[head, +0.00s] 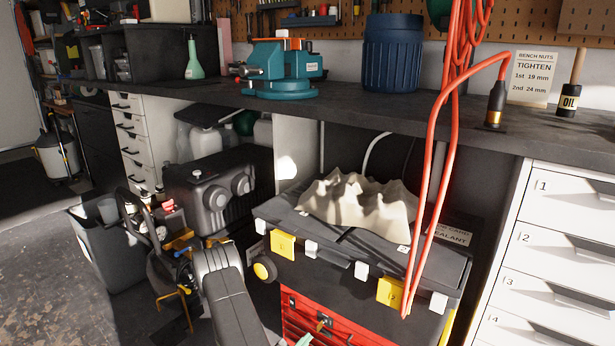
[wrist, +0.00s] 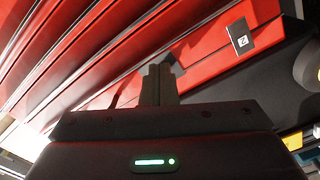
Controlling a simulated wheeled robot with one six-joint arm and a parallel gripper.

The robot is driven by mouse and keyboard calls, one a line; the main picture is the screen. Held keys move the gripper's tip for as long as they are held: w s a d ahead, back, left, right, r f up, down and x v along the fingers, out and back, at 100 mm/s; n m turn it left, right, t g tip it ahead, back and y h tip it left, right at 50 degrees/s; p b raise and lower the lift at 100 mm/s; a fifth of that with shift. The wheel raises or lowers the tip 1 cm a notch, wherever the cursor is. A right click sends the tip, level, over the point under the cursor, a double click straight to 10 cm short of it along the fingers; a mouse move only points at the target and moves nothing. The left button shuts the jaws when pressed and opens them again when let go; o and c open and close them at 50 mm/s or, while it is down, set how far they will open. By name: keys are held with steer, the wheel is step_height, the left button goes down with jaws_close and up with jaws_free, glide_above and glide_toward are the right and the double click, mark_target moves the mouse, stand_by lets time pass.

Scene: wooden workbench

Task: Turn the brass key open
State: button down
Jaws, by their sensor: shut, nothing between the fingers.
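A small brass key (head: 322,324) shows at the front of the red drawer chest (head: 300,305), near the bottom of the head view. It is too small there for me to tell which way it is turned. In the wrist view my gripper (wrist: 160,72) has its dark fingers together, with nothing seen between them. The fingertips point at the red drawer fronts (wrist: 95,50). The key does not show in the wrist view, and I cannot tell whether the fingers touch anything. My fingertips do not show clearly in the head view.
A black toolbox (head: 345,262) with yellow latches sits above the red drawers, with a crumpled beige cloth (head: 358,205) on top. An orange cable (head: 432,150) hangs in front of its right side. A black machine (head: 215,190) stands to the left, white drawers (head: 560,240) to the right.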

steer(key=v, duration=0.4)
steer(key=shift+b, duration=0.3)
steer(key=shift+r, duration=0.1)
